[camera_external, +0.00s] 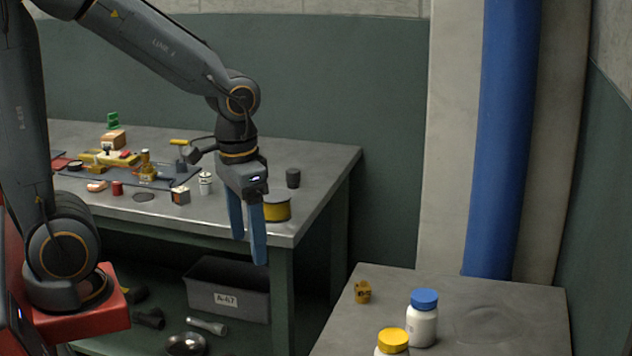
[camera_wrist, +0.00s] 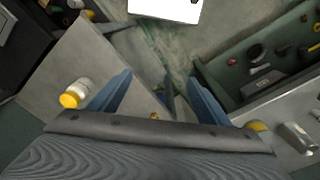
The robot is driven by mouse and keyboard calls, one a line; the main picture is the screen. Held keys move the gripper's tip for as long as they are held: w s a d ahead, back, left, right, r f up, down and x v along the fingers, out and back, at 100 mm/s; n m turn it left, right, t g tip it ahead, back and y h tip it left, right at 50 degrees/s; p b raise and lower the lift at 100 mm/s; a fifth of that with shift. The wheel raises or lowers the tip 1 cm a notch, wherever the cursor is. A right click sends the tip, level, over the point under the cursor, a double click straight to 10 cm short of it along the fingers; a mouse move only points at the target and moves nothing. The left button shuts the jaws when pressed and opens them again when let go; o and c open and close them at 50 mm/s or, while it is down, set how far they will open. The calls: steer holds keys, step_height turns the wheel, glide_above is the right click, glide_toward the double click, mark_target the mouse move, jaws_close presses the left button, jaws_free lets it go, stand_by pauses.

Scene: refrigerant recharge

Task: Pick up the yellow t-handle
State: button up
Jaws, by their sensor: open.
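A yellow T-shaped handle (camera_external: 179,142) shows in the external view, its short yellow bar lying level on top of a grey upright piece on the grey workbench. I cannot make it out in the wrist view. My gripper (camera_external: 246,245) points down near the bench's front right corner, to the right of the handle and well apart from it. Its two blue fingers are open, and in the wrist view (camera_wrist: 160,96) they hold nothing.
A yellow roll (camera_external: 277,209) stands close behind my fingers, near the bench edge (camera_external: 300,225). Cans and small parts surround the handle. A second table (camera_external: 500,315) at the lower right carries a blue-capped bottle (camera_external: 422,322) and a yellow-capped bottle (camera_external: 393,342).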

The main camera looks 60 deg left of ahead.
steer(key=w+a+r+n+t, duration=0.2)
steer(key=w+a+r+n, duration=0.15)
steer(key=w+a, duration=1.25)
steer(key=w+a+r+n+y, duration=0.1)
steer(key=w+a, duration=0.2)
steer(key=a, duration=0.7)
steer(key=w+a+n+y, duration=0.1)
steer(key=w+a+n, duration=0.15)
steer(key=a, duration=0.75)
steer(key=n+t+y, duration=0.1)
steer(key=n+y, duration=0.2)
steer(key=n, duration=0.1)
glide_toward(179, 144)
steer(key=shift+p+x, duration=1.25)
steer(key=shift+x, duration=4.55)
